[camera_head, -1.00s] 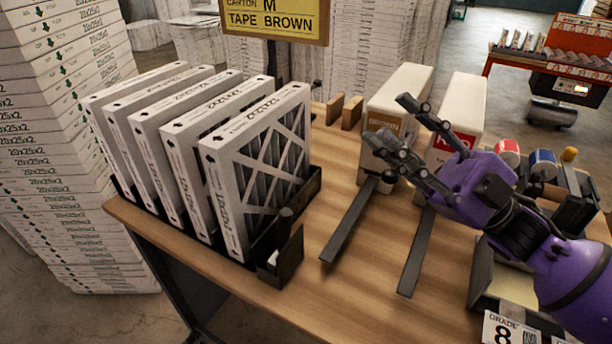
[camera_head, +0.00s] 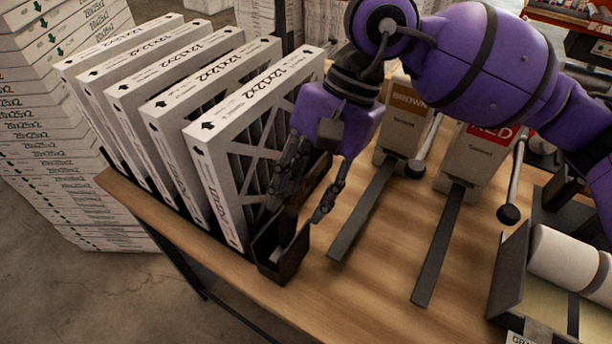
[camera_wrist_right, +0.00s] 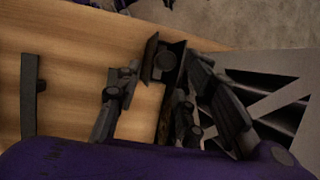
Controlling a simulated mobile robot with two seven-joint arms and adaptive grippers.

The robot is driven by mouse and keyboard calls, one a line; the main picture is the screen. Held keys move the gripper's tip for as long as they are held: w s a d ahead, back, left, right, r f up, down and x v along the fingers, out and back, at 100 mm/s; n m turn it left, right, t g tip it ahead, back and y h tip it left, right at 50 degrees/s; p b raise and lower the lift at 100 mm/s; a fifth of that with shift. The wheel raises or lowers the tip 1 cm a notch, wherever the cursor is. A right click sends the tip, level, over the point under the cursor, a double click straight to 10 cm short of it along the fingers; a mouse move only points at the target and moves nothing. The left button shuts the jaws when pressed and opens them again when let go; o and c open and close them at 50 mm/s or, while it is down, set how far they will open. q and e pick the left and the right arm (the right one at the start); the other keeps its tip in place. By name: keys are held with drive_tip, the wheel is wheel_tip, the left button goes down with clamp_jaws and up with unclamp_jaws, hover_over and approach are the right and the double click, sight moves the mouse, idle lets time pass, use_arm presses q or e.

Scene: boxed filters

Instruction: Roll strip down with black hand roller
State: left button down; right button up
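My right gripper (camera_head: 298,205) points down over the small black holder (camera_head: 283,262) at the table's front edge; its fingers are apart. In the right wrist view my gripper (camera_wrist_right: 150,112) has its fingers on either side of the holder (camera_wrist_right: 151,45). A dark rounded part (camera_wrist_right: 166,62) shows in the holder; I cannot tell whether it is the black hand roller. Several white boxed filters (camera_head: 215,170) stand in a row just left of the gripper. I cannot make out a strip on them. My left gripper is out of view.
Two tape dispensers, labelled brown (camera_head: 404,110) and red (camera_head: 478,150), stand right of the gripper with dark rails reaching forward. White rolls (camera_head: 562,256) sit in a black stand at right. Bare table (camera_head: 390,270) lies between the rails. Stacked cartons (camera_head: 40,140) rise at left.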

sight(284, 241)
drive_tip(key=shift+p+x, duration=0.3)
drive_tip(key=shift+x, duration=2.75)
drive_tip(key=shift+s+a, duration=0.1)
clamp_jaws()
drive_tip(key=c, duration=0.7)
unclamp_jaws()
clamp_jaws()
